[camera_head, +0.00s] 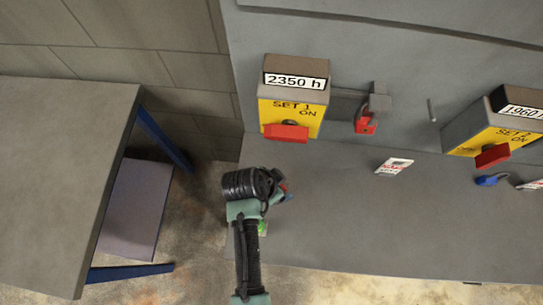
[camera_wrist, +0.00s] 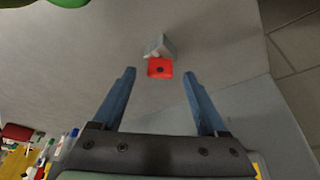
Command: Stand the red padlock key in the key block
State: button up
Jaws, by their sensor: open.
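My gripper (camera_wrist: 159,76) is open, its two blue fingers well apart in the wrist view. A small red piece with a dark round hole (camera_wrist: 160,68) shows between the fingertips, with a gap on each side. It looks like the head of the red key. A small grey block-like piece (camera_wrist: 161,44) adjoins it in that view; I cannot tell whether the red piece stands in it. In the head view my gripper (camera_head: 286,191) is low in front of the SET 1 box, mostly hidden by my wrist, with a bit of red beside it.
A red padlock (camera_head: 365,123) hangs at a grey bracket (camera_head: 380,101) right of the SET 1 box (camera_head: 293,92). A blue padlock (camera_head: 490,180) lies below the SET 2 box (camera_head: 497,123). A white-and-red tag (camera_head: 394,166) lies between. A grey table (camera_head: 60,170) stands left.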

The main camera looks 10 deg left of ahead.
jog(key=b+v, duration=0.1)
jog(key=v, duration=1.1)
jog(key=shift+b, duration=0.3)
